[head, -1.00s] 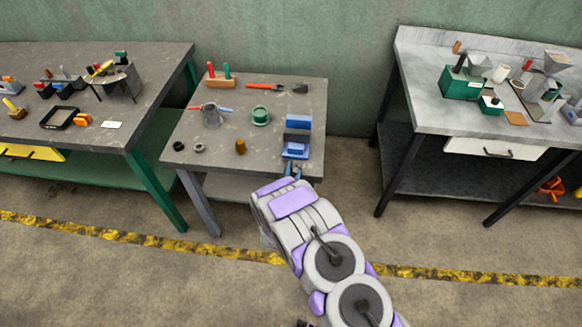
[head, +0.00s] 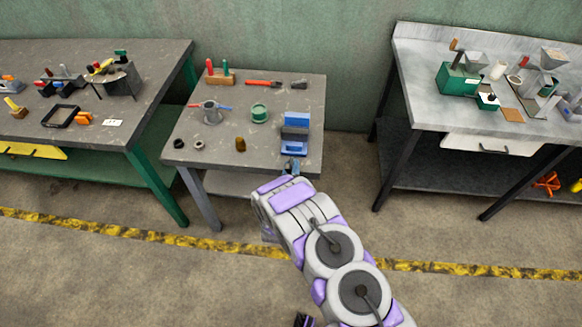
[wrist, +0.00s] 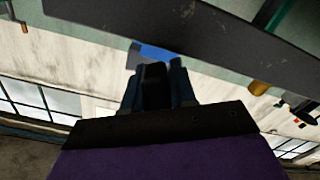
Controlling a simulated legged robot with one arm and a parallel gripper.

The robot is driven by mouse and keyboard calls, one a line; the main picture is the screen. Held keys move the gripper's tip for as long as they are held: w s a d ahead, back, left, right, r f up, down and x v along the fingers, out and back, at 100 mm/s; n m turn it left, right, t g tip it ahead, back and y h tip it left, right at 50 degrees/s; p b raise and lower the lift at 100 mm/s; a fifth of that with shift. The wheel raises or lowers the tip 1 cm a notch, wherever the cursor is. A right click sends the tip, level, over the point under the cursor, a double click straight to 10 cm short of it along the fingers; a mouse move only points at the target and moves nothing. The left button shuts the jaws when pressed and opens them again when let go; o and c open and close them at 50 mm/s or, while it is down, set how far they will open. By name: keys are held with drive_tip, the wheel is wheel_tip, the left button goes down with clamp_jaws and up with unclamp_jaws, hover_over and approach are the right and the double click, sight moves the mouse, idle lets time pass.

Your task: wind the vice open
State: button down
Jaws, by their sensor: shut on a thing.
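The blue vice (head: 296,132) stands at the front right corner of the middle table, with its grey jaw part across its middle. My gripper (head: 291,168) is at the table's front edge, just in front of the vice. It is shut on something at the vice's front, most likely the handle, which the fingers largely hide. In the wrist view my gripper (wrist: 155,85) shows as dark fingers close together, and a bit of the blue vice (wrist: 158,52) shows beyond them under the table edge. How wide the jaws stand cannot be told.
The middle table (head: 215,150) also bears a green round tin (head: 259,113), a grey mug-like vessel (head: 211,112), a brown cylinder (head: 240,144) and a red-handled tool (head: 262,83). A left bench (head: 160,60) and a right bench (head: 420,90) stand apart from it, with open floor in front.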

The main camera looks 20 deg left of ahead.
drive_tip(key=n+b, duration=0.1)
drive_tip(key=n, duration=0.5)
drive_tip(key=n+b, duration=0.1)
drive_tip(key=n, duration=0.5)
drive_tip(key=shift+s+a, duration=0.1)
drive_tip(key=shift+a, duration=0.05)
drive_tip(key=shift+n, duration=0.3)
drive_tip(key=c, duration=1.3)
unclamp_jaws()
drive_tip(key=shift+a, duration=0.2)
drive_tip(key=shift+d+r, duration=0.1)
drive_tip(key=shift+d, duration=0.3)
drive_tip(key=p+v, duration=0.3)
drive_tip(key=v, duration=1.4)
